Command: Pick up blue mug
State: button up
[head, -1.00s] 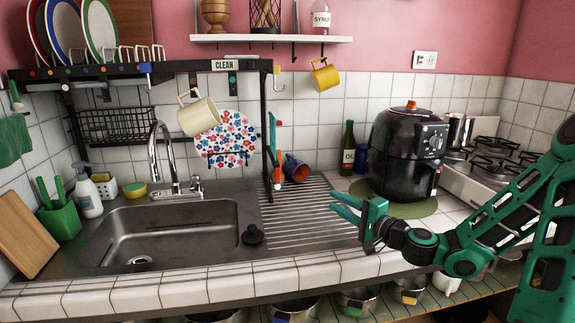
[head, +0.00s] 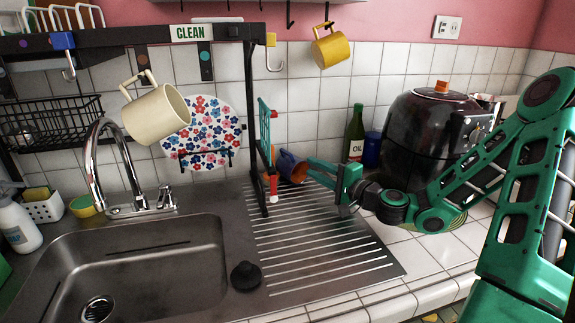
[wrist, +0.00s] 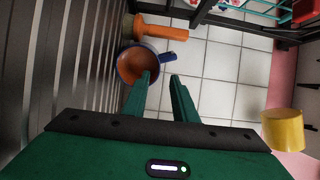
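The blue mug (head: 287,161) with an orange inside lies tipped on the ribbed drainboard (head: 330,250), near its back by the tiled wall. In the wrist view the mug (wrist: 127,56) shows its orange opening toward me and its blue handle (wrist: 168,60) pointing right. My gripper (head: 309,172) is open, just right of the mug in the head view. In the wrist view my gripper (wrist: 162,82) has its fingers apart and empty. The left finger overlaps the mug's lower rim in the picture, and the right finger is below the handle. I cannot tell whether they touch.
A green bottle (head: 355,135), a blue container (head: 372,150) and a black air fryer (head: 425,140) are to the right. Cream (head: 157,115) and yellow (head: 331,49) mugs hang above.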

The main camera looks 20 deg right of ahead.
aim_at(296, 158)
jog(key=x, duration=0.9)
jog(key=shift+w+f, duration=0.2)
jog(key=shift+w, duration=0.15)
jog(key=shift+d, duration=0.1)
grip_shut()
